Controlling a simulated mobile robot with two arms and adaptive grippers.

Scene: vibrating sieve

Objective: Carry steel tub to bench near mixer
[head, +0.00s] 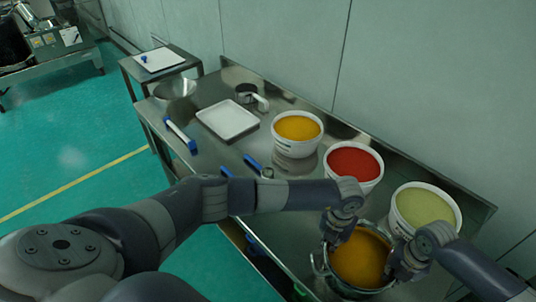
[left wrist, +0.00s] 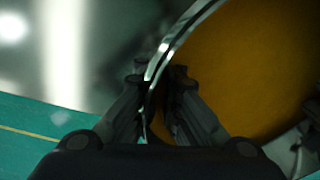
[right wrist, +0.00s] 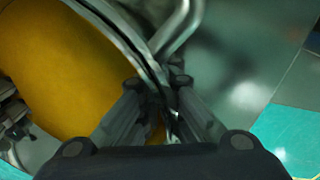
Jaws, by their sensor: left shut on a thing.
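The steel tub (head: 358,262), filled with orange-yellow powder, is at the near right end of the steel bench in the head view. My left gripper (head: 335,232) is shut on its rim at the left side; the left wrist view shows the rim (left wrist: 178,38) between the fingers (left wrist: 158,78). My right gripper (head: 400,268) is at the opposite side, its fingers (right wrist: 158,88) closed around the rim (right wrist: 125,38) in the right wrist view. I cannot tell whether the tub's base touches the bench.
White buckets of yellow (head: 297,140), red (head: 350,172) and pale green (head: 424,212) powder stand close behind the tub. A white tray (head: 228,120), a steel pot (head: 246,94) and a steel bowl (head: 175,88) are further left. A machine (head: 50,42) stands far left; the green floor (head: 75,130) is open.

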